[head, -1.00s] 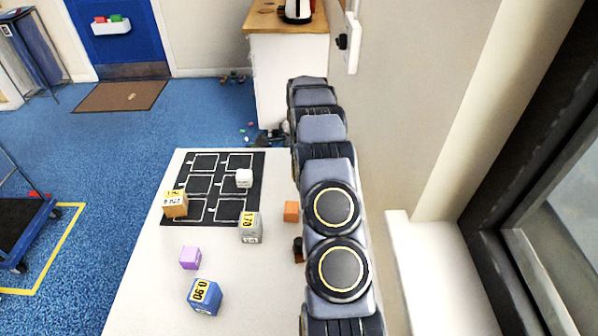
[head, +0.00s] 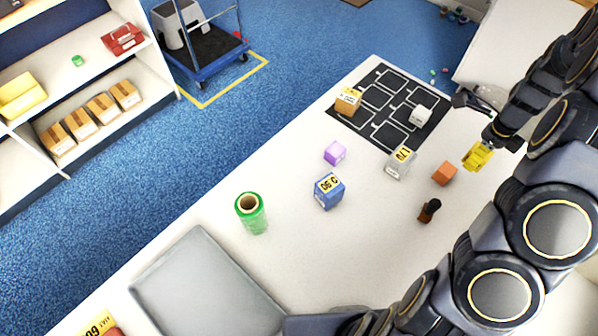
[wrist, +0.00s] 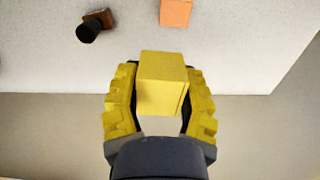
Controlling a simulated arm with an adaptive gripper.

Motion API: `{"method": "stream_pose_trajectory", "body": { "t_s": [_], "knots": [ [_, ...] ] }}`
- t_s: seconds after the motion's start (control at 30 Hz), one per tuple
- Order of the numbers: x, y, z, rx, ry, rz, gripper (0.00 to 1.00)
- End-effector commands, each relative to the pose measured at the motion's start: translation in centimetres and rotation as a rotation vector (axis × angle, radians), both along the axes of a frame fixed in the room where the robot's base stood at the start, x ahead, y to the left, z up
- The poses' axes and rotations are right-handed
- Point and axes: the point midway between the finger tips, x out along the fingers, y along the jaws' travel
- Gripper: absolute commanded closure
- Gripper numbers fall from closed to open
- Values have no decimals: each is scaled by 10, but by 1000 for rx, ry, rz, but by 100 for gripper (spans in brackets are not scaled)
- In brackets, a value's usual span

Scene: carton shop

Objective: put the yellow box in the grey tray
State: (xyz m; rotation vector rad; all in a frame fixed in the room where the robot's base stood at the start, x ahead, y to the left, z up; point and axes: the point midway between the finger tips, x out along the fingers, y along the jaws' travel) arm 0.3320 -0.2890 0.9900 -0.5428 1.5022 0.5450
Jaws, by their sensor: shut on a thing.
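The yellow box (wrist: 162,82) sits between the two yellow fingers of my gripper (wrist: 160,92) in the wrist view, and the fingers are shut on its sides. In the head view my gripper (head: 478,155) is at the right side of the white table, near the orange cube; box and fingers are hard to tell apart there. The grey tray (head: 205,285) lies at the near left part of the table, far from my gripper, and the part in view is empty. Its lower right is partly hidden by my arm.
Between gripper and tray stand an orange cube (head: 444,173), a dark stamp-like object (head: 429,211), a grey box (head: 400,163), a blue box (head: 329,191), a purple cube (head: 334,153) and a green roll (head: 251,213). A black grid mat (head: 385,132) holds an orange-yellow box and a white cube.

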Motion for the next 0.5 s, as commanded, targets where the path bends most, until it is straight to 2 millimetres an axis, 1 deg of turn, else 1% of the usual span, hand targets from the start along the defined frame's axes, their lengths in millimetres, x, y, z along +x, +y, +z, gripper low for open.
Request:
{"method": "stream_pose_trajectory", "body": {
  "t_s": [0.07,0.17,0.23,0.37,0.5],
  "knots": [
    [1,-1,3,-2,-2,0,92],
    [1,-1,15,-4,-5,0,92],
    [1,-1,30,-6,-6,-1,92],
    [1,-1,52,-6,-6,0,92],
    [17,24,50,1,-1,64,92]
  ]
}}
